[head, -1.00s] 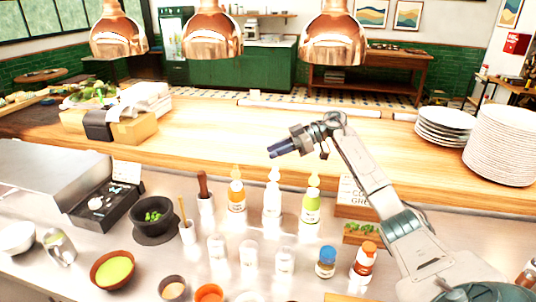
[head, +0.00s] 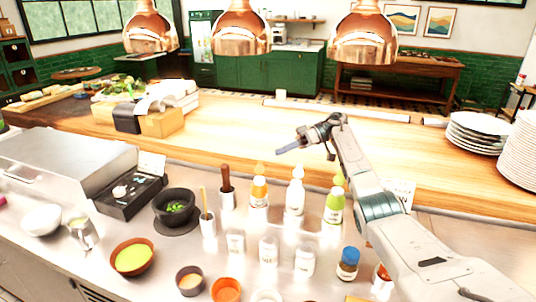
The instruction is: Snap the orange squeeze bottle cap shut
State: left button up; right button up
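The orange squeeze bottle (head: 259,191) stands upright on the steel counter, left of a white squeeze bottle (head: 295,197) and a green one (head: 334,206). Its orange top (head: 259,170) is too small to tell whether the cap is open or shut. My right gripper (head: 284,149) comes in from the right and points left. It is in the air above and slightly right of the orange bottle in the picture, apart from it, with nothing visible in it. Its fingers overlap from this angle, so their opening is unclear. My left gripper is out of view.
Several clear-white jars (head: 268,249) and a blue-capped jar (head: 347,262) stand in front of the bottles. A pestle (head: 226,180) in a holder and a black mortar (head: 174,207) are to the left. Copper lamps (head: 240,32) hang above. The wooden pass (head: 240,140) is mostly clear.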

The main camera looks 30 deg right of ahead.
aim_at(259, 167)
jog(key=shift+p+x, duration=0.8)
jog(key=shift+x, duration=2)
grip_shut()
